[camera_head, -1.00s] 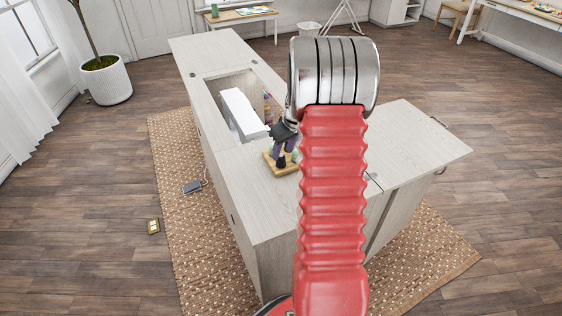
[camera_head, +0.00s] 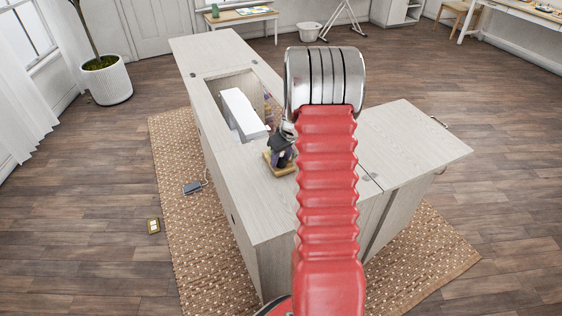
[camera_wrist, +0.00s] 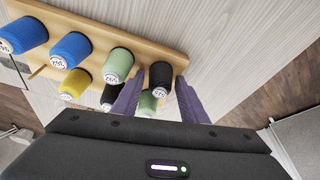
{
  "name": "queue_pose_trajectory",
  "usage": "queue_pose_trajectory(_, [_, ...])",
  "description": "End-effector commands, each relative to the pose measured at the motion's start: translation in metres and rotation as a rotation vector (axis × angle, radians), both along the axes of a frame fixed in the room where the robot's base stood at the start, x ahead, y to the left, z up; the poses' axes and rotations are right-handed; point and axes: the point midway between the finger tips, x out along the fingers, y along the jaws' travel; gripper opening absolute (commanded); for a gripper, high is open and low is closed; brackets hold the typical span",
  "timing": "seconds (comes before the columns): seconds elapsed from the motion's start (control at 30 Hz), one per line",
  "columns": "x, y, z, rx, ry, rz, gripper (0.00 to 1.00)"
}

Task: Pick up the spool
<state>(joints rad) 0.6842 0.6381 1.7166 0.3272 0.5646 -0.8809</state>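In the wrist view a pale wooden rack (camera_wrist: 125,36) holds several spools. A black spool (camera_wrist: 160,78) stands at its right end, with a green spool (camera_wrist: 148,104) just below it in the picture. A second green spool (camera_wrist: 118,65) is to the left, and another black spool (camera_wrist: 110,97) is partly hidden by my left finger. My gripper (camera_wrist: 160,84) is open. Its purple fingers lie either side of the right-end black spool and the lower green spool; contact cannot be told. In the head view my gripper (camera_head: 281,155) is over the rack (camera_head: 281,168), which is mostly covered.
Blue spools (camera_wrist: 70,49) and a yellow spool (camera_wrist: 74,85) occupy the rack's left part. The rack stands on the sewing cabinet's top (camera_head: 265,205), beside an opening holding a white sewing machine (camera_head: 243,113). The cabinet's right leaf (camera_head: 415,145) is bare.

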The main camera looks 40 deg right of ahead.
Motion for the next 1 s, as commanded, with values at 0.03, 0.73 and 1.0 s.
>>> queue_pose_trajectory(0.03, [-0.0001,0.0000,0.0002,0.000,0.000,0.000,0.39])
queue_pose_trajectory(0.73, [-0.0003,-0.0001,0.0003,0.000,0.000,0.000,0.15])
queue_pose_trajectory(1.0, [-0.0002,-0.0001,0.0004,0.000,0.000,0.000,0.08])
